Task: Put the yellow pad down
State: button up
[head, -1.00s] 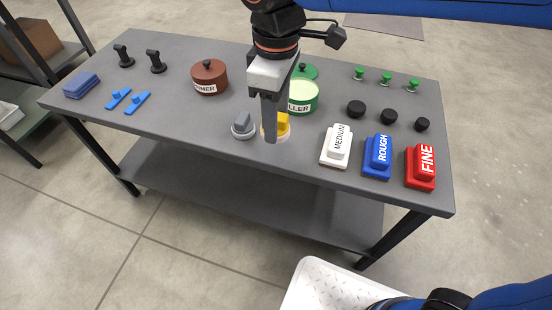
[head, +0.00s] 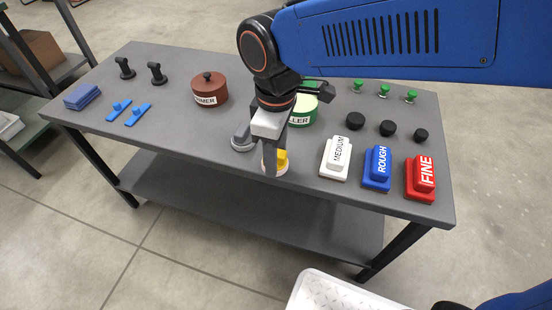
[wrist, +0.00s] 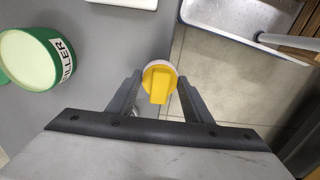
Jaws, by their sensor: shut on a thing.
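The yellow pad (head: 282,158) is a round disc with a pale rim and a raised yellow grip bar. My gripper (head: 273,170) points down and is shut on it, hiding part of it in the head view. In the wrist view the pad (wrist: 160,78) sits between the two finger ends of my gripper (wrist: 158,92). It appears at the front edge of the grey table (head: 180,130), with floor showing beside it. I cannot tell whether it touches the tabletop.
A grey pad (head: 242,138) stands just left of my gripper. The green FILLER tin (head: 303,112) is behind, and the brown PRIMER tin (head: 209,90) farther left. White MEDIUM (head: 336,158), blue ROUGH (head: 378,167) and red FINE (head: 420,178) blocks stand right. Front-left tabletop is clear.

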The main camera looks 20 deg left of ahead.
jog(key=shift+f, duration=1.15)
jog(key=o, duration=1.1)
jog(key=shift+f, duration=0.15)
jog(key=r, duration=1.7)
jog(key=shift+s+d+r, duration=0.2)
jog(key=shift+s+d, duration=0.05)
